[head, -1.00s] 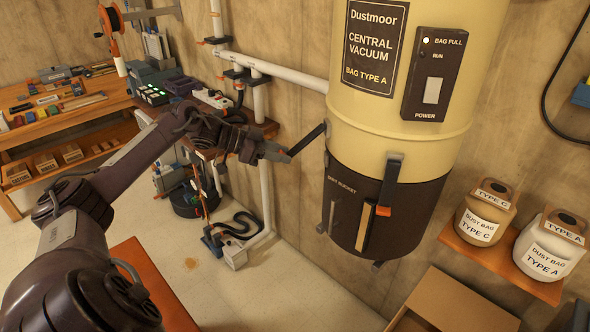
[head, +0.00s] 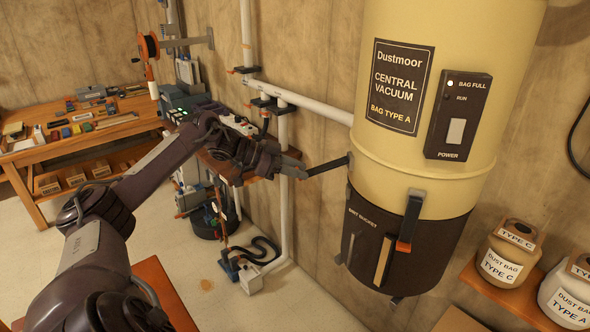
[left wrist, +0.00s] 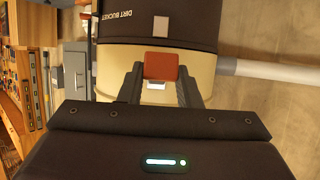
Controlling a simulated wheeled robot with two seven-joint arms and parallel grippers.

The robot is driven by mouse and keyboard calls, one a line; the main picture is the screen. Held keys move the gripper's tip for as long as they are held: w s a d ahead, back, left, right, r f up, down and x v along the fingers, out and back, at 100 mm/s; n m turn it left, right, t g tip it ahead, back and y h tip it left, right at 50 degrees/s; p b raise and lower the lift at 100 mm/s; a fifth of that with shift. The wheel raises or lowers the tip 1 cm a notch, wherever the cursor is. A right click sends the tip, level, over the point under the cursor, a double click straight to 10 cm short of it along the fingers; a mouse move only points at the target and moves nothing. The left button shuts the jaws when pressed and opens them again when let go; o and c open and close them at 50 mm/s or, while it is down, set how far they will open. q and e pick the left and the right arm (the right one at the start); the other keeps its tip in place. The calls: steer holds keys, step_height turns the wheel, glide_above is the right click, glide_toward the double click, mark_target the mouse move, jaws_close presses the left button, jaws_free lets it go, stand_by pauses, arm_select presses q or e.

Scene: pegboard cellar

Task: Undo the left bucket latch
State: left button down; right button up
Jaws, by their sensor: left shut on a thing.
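The left bucket latch (head: 328,166) is a black lever on the left side of the vacuum, at the seam above the dark dirt bucket (head: 358,246). It stands out from the wall of the vacuum, its outer end somewhat lower than its hinge. My left gripper (head: 303,172) is shut on its outer end. In the left wrist view the latch's orange-red tab (left wrist: 161,66) sits between the two fingers, with the bucket above it. The front latch (head: 410,218), with an orange tip, hangs down flat against the bucket. My right gripper is not in view.
A white pipe (head: 310,104) runs into the vacuum (head: 428,168) just above the left latch. A bench with several tools (head: 85,125) is at the left. Dust bag jars (head: 508,255) stand on a shelf at the right.

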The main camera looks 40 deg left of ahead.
arm_select(q)
steer(key=shift+w+r, duration=0.15)
steer(key=shift+r, duration=0.25)
steer(key=c, duration=1.5)
jaws_free()
steer(key=o, duration=0.5)
steer(key=shift+w+d+f, duration=0.15)
steer(key=shift+d, duration=0.05)
steer(key=shift+c, duration=0.2)
steer(key=shift+f, duration=0.15)
steer(key=shift+s+a, duration=0.25)
steer(key=b+v, duration=0.4)
steer(key=v, duration=0.3)
steer(key=shift+b, duration=0.3)
